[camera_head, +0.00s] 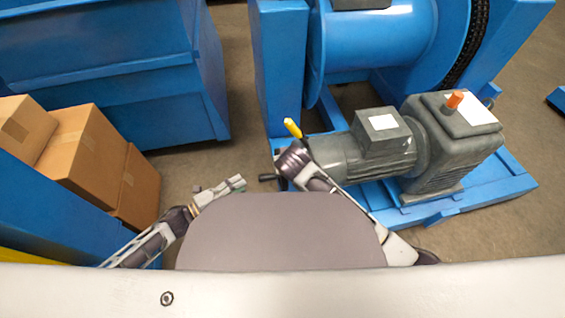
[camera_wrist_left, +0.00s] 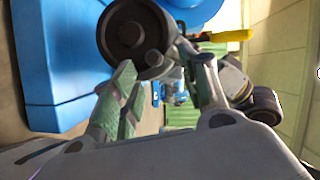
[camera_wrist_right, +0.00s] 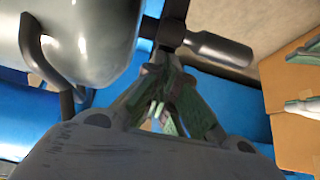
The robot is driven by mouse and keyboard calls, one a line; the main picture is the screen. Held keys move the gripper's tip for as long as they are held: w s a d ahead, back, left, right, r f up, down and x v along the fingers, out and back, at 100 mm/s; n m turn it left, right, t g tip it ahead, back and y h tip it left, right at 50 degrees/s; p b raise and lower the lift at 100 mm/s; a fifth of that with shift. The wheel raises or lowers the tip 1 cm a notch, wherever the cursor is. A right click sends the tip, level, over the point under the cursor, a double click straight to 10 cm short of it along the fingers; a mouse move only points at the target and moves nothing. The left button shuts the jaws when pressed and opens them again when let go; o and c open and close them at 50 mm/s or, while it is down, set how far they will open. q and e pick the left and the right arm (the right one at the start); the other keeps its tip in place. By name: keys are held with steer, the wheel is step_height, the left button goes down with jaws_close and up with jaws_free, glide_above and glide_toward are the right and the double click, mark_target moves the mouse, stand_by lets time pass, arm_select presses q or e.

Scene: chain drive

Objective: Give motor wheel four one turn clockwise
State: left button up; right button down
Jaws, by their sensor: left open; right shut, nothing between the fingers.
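The grey motor (camera_head: 350,158) lies on a blue base. At its left end a dark crank handle (camera_head: 267,178) sticks out to the left, mostly covered by my right arm. In the right wrist view, the dark handle (camera_wrist_right: 218,47) and its black bar lie just beyond my right gripper (camera_wrist_right: 162,75). Its fingers are shut with nothing between them; whether the tips touch the bar I cannot tell. My left gripper (camera_head: 240,184) is open and empty, left of the handle. Its spread fingers (camera_wrist_left: 168,75) show in the left wrist view. The wheel's face is not clear.
A yellow lever (camera_head: 292,128) stands above the motor's left end. A gearbox (camera_head: 450,140) with an orange cap joins the motor at right. Cardboard boxes (camera_head: 88,150) are at left, a blue bin (camera_head: 110,80) behind. Open floor lies between bin and motor.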

arm_select(q)
steer(key=s+f+n+g+y, duration=0.2)
steer(key=s+n+y, duration=0.3)
steer(key=n, duration=0.7)
steer(key=s+d+f+n+g+y, duration=0.1)
steer(key=s+n+y, duration=0.4)
steer(key=n, duration=0.7)
steer(key=shift+s+f+n+g, duration=0.3)
steer(key=shift+s+f+g, duration=0.2)
steer(key=shift+f, duration=0.2)
